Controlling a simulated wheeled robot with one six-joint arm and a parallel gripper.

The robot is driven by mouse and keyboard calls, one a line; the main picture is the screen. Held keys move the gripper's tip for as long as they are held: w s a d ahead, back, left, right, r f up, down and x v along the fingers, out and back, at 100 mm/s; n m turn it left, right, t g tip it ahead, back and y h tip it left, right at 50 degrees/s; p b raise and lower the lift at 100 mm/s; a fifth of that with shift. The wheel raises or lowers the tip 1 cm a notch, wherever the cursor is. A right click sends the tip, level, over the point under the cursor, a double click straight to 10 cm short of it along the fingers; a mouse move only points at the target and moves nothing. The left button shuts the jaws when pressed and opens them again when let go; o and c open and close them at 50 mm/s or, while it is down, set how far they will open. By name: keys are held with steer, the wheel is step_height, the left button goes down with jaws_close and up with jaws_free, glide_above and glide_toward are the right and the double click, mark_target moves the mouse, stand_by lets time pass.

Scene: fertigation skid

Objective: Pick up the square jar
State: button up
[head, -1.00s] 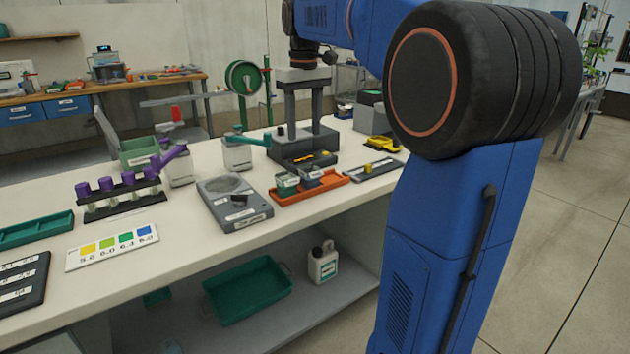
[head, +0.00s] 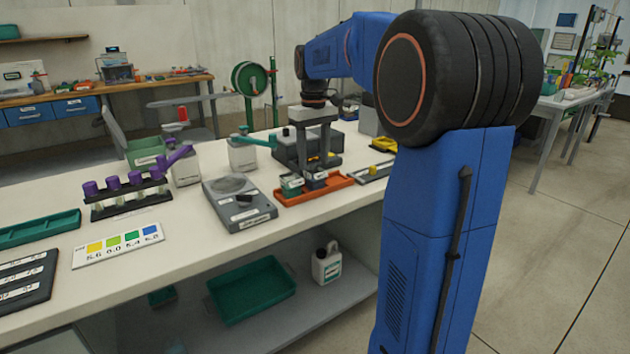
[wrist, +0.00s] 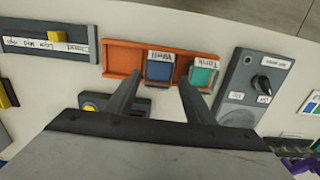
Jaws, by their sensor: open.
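Two small square-looking jars stand side by side in an orange tray (head: 342,184). One is teal-green (head: 291,185), labelled "Tank" in the wrist view (wrist: 204,74). The other is dark blue (head: 316,181), labelled "Well" in the wrist view (wrist: 159,71). My gripper (head: 318,167) is open and points down over the tray. In the wrist view its fingers (wrist: 158,80) lie to either side of the blue jar, the right one between the two jars. Whether the fingers are down at jar height or above it, I cannot tell.
A grey meter with a dial (head: 238,203) stands left of the tray. A dark holder with a yellow piece (head: 378,170) lies to its right. White bottles (head: 242,154) and a grey box (head: 290,148) stand behind. The tray's right part is empty.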

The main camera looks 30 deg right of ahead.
mark_target(315, 177)
steer(key=shift+d+f, duration=0.15)
steer(key=shift+f, duration=3.2)
steer(key=shift+s, duration=0.1)
steer(key=c, duration=0.9)
